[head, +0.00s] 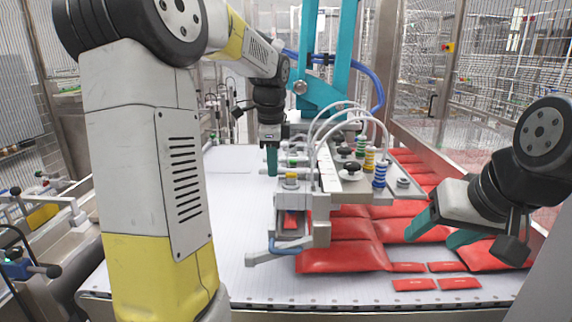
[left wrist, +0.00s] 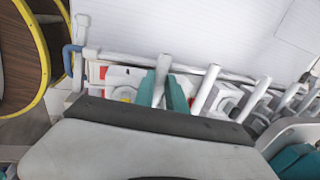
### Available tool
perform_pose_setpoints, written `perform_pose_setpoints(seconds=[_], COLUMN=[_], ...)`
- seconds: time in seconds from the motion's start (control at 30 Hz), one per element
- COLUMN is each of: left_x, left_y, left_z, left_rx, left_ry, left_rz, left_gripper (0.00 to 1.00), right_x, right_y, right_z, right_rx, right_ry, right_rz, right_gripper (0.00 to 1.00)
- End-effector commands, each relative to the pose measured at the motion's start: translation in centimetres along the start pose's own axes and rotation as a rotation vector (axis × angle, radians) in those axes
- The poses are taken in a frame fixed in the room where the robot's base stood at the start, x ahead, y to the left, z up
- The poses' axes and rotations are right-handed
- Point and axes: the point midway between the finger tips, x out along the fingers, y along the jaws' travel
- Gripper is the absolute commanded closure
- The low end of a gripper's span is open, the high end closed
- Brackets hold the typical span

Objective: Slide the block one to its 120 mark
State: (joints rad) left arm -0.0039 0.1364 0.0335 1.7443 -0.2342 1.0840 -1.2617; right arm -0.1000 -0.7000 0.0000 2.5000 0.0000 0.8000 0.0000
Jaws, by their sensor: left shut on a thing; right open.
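The vacuum picker head (head: 352,183) hangs over the belt, with a scaled rail (head: 325,168) and several sliding blocks. I cannot read the marks or tell for certain which is block one. My left gripper (head: 271,160) is at the head's left side. In the left wrist view its teal fingers (left wrist: 168,94) are shut around a white peg (left wrist: 160,78), which sticks out from a block at the rail; the block's body is mostly hidden. My right gripper (head: 442,229) is open and empty, right of the head above red packs.
Red packs (head: 345,257) lie on the white belt (head: 240,215) under and right of the head. More white pegs (left wrist: 207,88) stand close to the right of the held one. A teal frame (head: 335,65), hoses and a blue cable rise above the head.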

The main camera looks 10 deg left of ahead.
Motion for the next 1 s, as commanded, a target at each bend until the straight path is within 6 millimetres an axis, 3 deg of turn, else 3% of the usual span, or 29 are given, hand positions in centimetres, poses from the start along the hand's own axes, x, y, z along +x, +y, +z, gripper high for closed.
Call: perform_pose_setpoints(seconds=[0.47,0.73,1.0], left_x=[-0.1,-0.9,-0.9], left_y=[0.1,3.5,3.9], left_z=[0.0,0.0,0.0], left_rx=[0.000,0.000,0.000], left_ry=[0.001,0.001,0.000], left_rz=[-0.003,-0.004,0.001], left_gripper=[1.00,1.00,1.00], right_x=[0.0,0.0,0.0], right_y=[0.0,0.0,0.0], right_z=[0.0,0.0,0.0], right_rx=[0.000,0.000,0.000], right_ry=[0.000,0.000,0.000], right_rz=[0.000,0.000,0.000], right_gripper=[0.41,0.41,0.41])
